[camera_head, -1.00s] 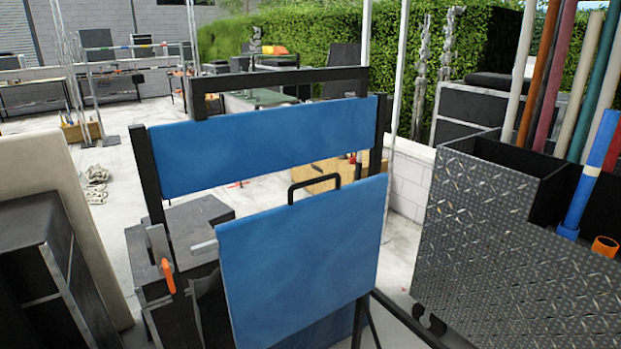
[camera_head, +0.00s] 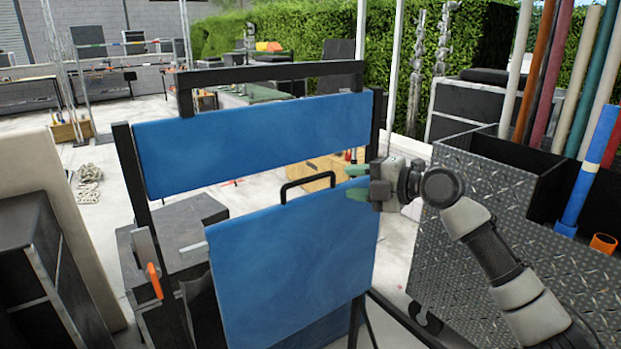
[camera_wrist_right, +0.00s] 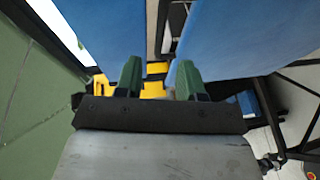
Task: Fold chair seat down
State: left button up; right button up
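A folding chair stands in front of me with a blue backrest (camera_head: 250,140) on a black frame. Its blue seat (camera_head: 290,255) is folded up, nearly upright, with a black handle (camera_head: 308,183) on its top edge. My right gripper (camera_head: 357,183) is at the right end of the seat's top edge, right of the handle. In the right wrist view its two green fingers (camera_wrist_right: 157,80) are apart with nothing between them, and blue panels show beyond them. Whether a finger touches the seat, I cannot tell. My left gripper is not in view.
A diamond-plate metal bin (camera_head: 500,235) holding several coloured tubes stands close on the right, behind my right arm. A dark cabinet (camera_head: 45,260) is at the left. An orange-handled lever (camera_head: 153,280) is on the chair's left side.

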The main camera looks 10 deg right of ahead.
aim_at(315, 179)
jog(key=p+x, duration=0.4)
jog(key=x, duration=0.5)
jog(key=shift+w+a, duration=0.2)
jog(key=shift+a, duration=0.05)
jog(key=shift+w+a+f, duration=0.25)
jog(key=shift+w+a, duration=0.05)
jog(key=shift+w, duration=0.05)
grip_shut()
